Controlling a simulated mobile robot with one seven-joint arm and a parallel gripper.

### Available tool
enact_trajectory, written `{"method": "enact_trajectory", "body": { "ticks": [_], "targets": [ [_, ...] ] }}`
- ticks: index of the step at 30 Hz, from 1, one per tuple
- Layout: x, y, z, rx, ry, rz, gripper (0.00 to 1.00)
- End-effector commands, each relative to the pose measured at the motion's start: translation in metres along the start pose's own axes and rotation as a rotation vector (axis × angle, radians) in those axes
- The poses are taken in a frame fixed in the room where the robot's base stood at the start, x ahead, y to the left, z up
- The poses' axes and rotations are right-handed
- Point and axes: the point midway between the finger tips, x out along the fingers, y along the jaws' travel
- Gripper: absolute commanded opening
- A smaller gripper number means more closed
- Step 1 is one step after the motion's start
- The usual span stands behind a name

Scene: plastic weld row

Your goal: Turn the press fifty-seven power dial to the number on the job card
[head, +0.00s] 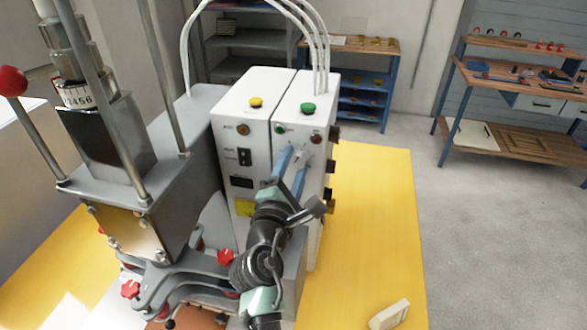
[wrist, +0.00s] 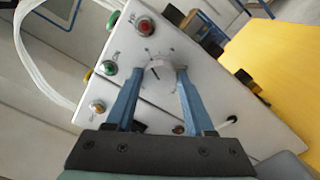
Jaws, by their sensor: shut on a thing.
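The power dial (wrist: 159,71) is a pale round knob on the white control box (head: 300,90), with small marks around it too small to read. A short dark line shows on its face. My gripper (wrist: 161,73) has its two blue fingers shut on the dial, one on each side. In the head view my gripper (head: 297,160) reaches the box front and mostly hides the dial. I cannot make out a job card or its number in either view.
A green button (head: 307,107) and a yellow button (head: 256,103) top the boxes. Small lamps sit near the dial. The grey press (head: 125,190) stands at left. A white block (head: 388,315) lies on the yellow table (head: 375,220), otherwise clear at right. Shelves and a workbench stand behind.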

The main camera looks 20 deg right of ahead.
Motion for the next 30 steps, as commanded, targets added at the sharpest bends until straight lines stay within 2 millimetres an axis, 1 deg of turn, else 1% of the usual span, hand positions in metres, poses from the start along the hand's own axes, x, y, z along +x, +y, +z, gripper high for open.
{"method": "enact_trajectory", "body": {
  "ticks": [15, 16, 18, 20, 21, 30],
  "targets": [
    [-0.0002, -0.0006, -0.0004, 0.018, 0.001, -0.001, 0.00],
    [-0.0002, -0.0006, -0.0004, 0.018, 0.001, -0.001, 0.57],
    [-0.0002, -0.0006, -0.0004, 0.018, 0.001, -0.001, 0.70],
    [-0.0001, -0.0005, -0.0004, 0.018, 0.001, -0.001, 0.81],
    [-0.0001, -0.0005, -0.0003, 0.018, 0.001, -0.001, 0.83],
    [-0.0013, -0.0005, -0.0003, 0.018, 0.000, -0.001, 0.83]
  ]
}}
